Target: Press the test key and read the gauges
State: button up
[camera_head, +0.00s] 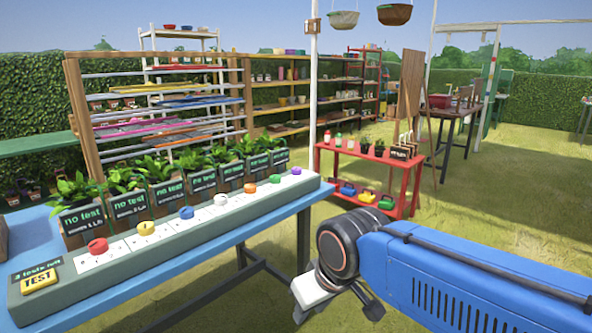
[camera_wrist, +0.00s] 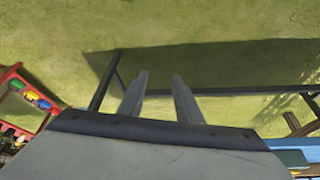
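The yellow TEST key (camera_head: 39,281) sits at the near left end of a long grey panel (camera_head: 150,255) on the blue table. A small dark display (camera_head: 36,269) above it reads "tests left"; its digit is too small to be sure of. Several planted pots stand behind the panel; the dark gauge screens (camera_head: 82,217) on the nearest ones read "no test", and the farther ones are too small to read. Coloured knobs, such as a red one (camera_head: 97,246), line the panel. My gripper (camera_wrist: 158,76) is open and empty over grass, right of the table and away from the key.
The blue table (camera_head: 28,222) fills the left foreground, with its legs below. A red shelf (camera_head: 365,170) with bottles, pots and coloured items stands beyond it. Wooden racks (camera_head: 78,120) stand behind. Open grass (camera_head: 500,215) lies to the right.

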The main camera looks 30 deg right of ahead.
grip_shut()
dwell(1.9)
